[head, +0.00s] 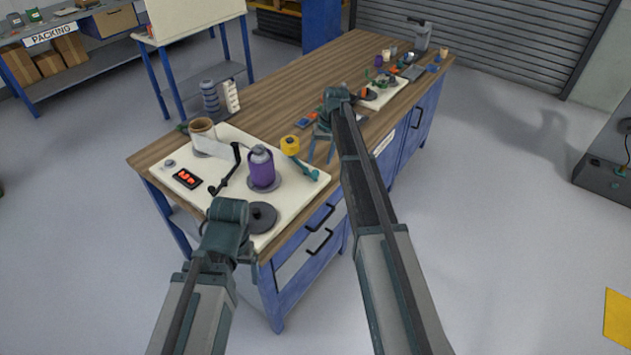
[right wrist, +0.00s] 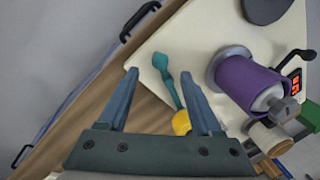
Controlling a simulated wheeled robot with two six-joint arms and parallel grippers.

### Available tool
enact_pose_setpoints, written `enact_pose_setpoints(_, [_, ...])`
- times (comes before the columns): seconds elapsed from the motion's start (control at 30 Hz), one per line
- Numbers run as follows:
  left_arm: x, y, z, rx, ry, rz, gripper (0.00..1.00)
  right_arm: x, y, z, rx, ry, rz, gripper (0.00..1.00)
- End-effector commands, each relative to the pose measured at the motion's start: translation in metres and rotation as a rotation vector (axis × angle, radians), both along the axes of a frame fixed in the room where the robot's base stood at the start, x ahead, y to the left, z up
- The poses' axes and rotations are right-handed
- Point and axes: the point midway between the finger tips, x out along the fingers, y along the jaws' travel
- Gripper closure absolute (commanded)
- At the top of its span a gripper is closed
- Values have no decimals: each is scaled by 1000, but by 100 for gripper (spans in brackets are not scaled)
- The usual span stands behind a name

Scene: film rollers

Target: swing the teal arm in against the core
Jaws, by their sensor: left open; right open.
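The teal arm (head: 305,168) lies on the cream board, running from beside the yellow roller (head: 290,145) toward the board's right edge, apart from the purple core. The purple core (head: 262,170) stands upright on a grey disc. In the right wrist view the teal arm (right wrist: 171,80) shows between the fingers of my open right gripper (right wrist: 160,88), with the yellow roller (right wrist: 181,123) behind and the purple core (right wrist: 245,80) to the right. In the head view my right gripper (head: 322,142) is just right of the yellow roller. My left gripper (head: 243,250) is open and empty near the front corner.
A brown roll (head: 203,132) with a white strip, a black crank arm (head: 227,172), a red display (head: 187,178) and a dark disc (head: 262,217) are on the cream board (head: 215,205). A grey stack (head: 210,100) stands behind. Small items crowd the table's far end.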

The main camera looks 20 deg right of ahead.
Motion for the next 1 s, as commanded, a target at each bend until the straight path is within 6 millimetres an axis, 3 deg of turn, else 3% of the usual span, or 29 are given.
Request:
enact_pose_setpoints(0.03, [0,0,-15,0,0,0,14,0,2,-15,0,0,1,34])
enact_pose_setpoints(0.5, [0,0,-74,0,0,0,14,2,14,-74,0,0,1,34])
enact_pose_setpoints(0.9, [0,0,-77,0,0,0,14,2,15,-77,0,0,0,34])
enact_pose_setpoints(1.0, [0,0,-77,0,0,0,14,2,15,-77,0,0,0,52])
